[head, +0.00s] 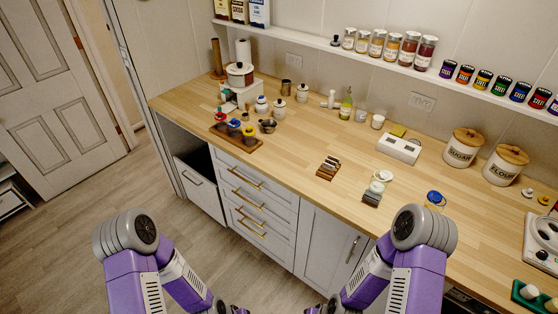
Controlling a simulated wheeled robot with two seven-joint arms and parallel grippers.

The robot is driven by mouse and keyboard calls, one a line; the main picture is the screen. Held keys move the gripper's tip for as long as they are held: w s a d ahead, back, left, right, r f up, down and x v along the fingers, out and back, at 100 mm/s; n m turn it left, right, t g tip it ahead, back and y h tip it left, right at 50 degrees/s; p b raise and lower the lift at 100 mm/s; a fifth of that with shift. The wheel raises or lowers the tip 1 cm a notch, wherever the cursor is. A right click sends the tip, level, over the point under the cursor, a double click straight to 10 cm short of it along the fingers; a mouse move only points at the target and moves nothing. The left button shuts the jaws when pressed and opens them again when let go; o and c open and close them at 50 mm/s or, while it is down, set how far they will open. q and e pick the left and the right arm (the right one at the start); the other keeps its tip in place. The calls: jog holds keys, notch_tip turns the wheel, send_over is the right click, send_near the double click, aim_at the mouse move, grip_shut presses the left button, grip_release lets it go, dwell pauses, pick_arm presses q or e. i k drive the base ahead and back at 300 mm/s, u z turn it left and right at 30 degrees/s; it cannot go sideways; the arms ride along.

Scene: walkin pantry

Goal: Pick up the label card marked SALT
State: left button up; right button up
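A small dark wooden rack (326,175) stands near the front middle of the wooden counter. It holds several small upright pieces that look like cards (331,162). Any lettering on them is too small to read, so I cannot tell which, if any, is the SALT label card. My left gripper (238,310) and my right gripper (313,310) show only in part at the bottom edge, low in front of the cabinets and well apart from the rack. Whether they are open or shut is not visible.
SUGAR (463,147) and FLOUR (505,165) canisters stand at the right back. A white box (398,149) is behind the rack, and a kitchen scale-like dark item (372,198) lies to its right. A wooden tray (251,147) with colourful items is left.

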aim_at(327, 162)
jog(key=u, duration=1.45)
jog(key=i, duration=1.7)
jog(key=z, duration=1.25)
